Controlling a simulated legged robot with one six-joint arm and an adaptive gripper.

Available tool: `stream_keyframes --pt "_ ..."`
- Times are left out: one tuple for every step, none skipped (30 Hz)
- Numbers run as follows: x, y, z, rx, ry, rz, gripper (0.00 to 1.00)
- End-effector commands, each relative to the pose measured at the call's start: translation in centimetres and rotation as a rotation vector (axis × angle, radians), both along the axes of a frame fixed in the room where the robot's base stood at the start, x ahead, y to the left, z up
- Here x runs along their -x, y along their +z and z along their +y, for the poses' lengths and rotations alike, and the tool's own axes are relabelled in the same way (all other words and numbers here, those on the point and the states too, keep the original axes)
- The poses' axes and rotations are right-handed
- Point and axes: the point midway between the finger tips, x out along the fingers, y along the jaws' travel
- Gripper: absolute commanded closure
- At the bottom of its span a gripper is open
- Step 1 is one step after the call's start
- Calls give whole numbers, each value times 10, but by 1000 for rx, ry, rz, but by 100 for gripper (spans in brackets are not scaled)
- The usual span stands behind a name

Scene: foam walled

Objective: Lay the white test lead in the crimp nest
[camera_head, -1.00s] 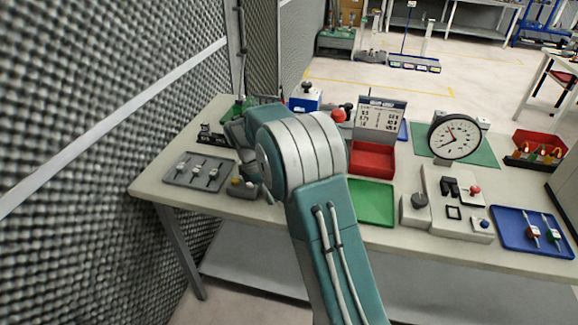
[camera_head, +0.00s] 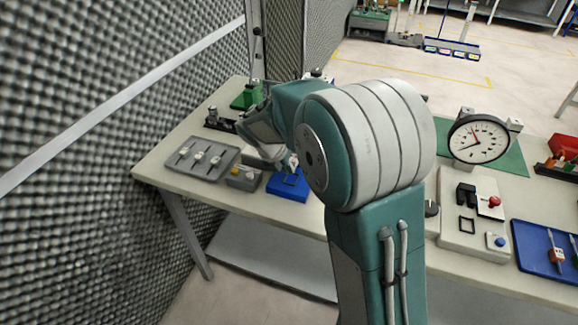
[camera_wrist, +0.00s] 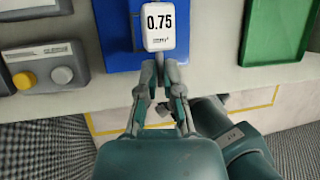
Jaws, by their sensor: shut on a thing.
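My gripper (camera_wrist: 161,64) is shut on a white block marked 0.75 (camera_wrist: 158,24), which I take to be the body of the white test lead. The lead's wire ends are not clear. In the wrist view the white block is over a blue block (camera_wrist: 98,28); I cannot tell whether they touch. In the head view the blue block (camera_head: 287,186) sits near the table's front edge, with my gripper (camera_head: 291,164) at it, partly hidden by my arm. I cannot tell for sure which fixture is the crimp nest.
A grey tray (camera_head: 226,168) with several leads and a grey button box (camera_head: 243,179) are left of the blue block. A green tray (camera_wrist: 278,50) is on its right. A dial gauge (camera_head: 478,139), white station (camera_head: 456,236) and blue tray (camera_head: 530,262) stand farther right. Foam wall at left.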

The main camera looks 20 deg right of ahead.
Motion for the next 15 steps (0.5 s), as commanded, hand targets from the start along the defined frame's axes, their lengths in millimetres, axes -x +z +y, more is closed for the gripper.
stream_keyframes --pt "0 0 1 0 1 0 100" --pt "0 0 1 1 0 0 100" --pt "0 0 1 1 0 0 100" --pt "0 0 1 1 0 0 100" --pt "0 0 1 2 -1 0 100" --pt "0 0 1 5 0 1 100" --pt "1 0 1 8 1 0 100" --pt "1 -1 1 9 -1 0 100" --pt "1 -3 0 9 -1 0 100" --pt "1 -4 0 9 -2 1 100" --pt "1 -5 0 9 -2 1 100" --pt "1 -8 -1 8 -2 2 100" --pt "1 -10 -1 9 -2 2 100" --pt "1 -12 -2 9 -2 2 100" --pt "1 -15 -2 9 -2 2 100"
